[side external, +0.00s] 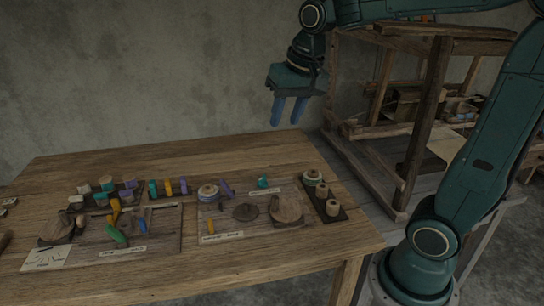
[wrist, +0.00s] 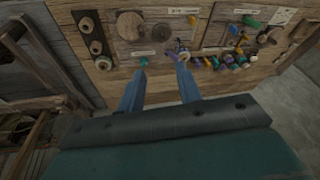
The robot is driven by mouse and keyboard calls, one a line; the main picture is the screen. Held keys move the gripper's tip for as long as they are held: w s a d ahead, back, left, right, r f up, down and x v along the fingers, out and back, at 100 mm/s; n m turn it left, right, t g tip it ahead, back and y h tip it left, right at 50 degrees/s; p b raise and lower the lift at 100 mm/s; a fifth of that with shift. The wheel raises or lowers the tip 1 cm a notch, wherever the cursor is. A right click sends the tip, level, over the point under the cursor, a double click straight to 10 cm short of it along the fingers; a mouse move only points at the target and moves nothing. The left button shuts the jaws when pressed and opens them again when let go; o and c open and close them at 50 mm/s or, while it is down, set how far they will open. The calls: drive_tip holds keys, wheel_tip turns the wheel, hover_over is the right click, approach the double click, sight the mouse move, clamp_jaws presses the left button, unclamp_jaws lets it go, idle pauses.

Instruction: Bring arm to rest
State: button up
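My gripper (side external: 289,109) hangs in the air above the back right part of the wooden table (side external: 180,267), with its two blue fingers pointing down. The wrist view shows the fingers (wrist: 158,75) apart with nothing between them. A teal piece (side external: 263,183) lies on the table below; it also shows just past the fingertips in the wrist view (wrist: 143,62). My gripper touches nothing on the table.
The wooden handloom (side external: 421,130) stands right of my gripper. A dark rack (side external: 326,200) with spools sits near the table's right edge. Several coloured pieces, a round spool (side external: 208,193) and wooden discs lie across the table. The space around my gripper is clear.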

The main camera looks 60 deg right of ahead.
drive_tip(key=s+a+f+n+t, duration=0.1)
drive_tip(key=s+a+n, duration=0.1)
drive_tip(key=s, duration=0.5)
drive_tip(key=s+a+f+n+t, duration=0.1)
drive_tip(key=s+a+f+n, duration=0.1)
drive_tip(key=s, duration=0.5)
drive_tip(key=shift+s+a+n+y, duration=0.35)
drive_tip(key=shift+a+n, duration=0.25)
drive_tip(key=shift+n, duration=0.5)
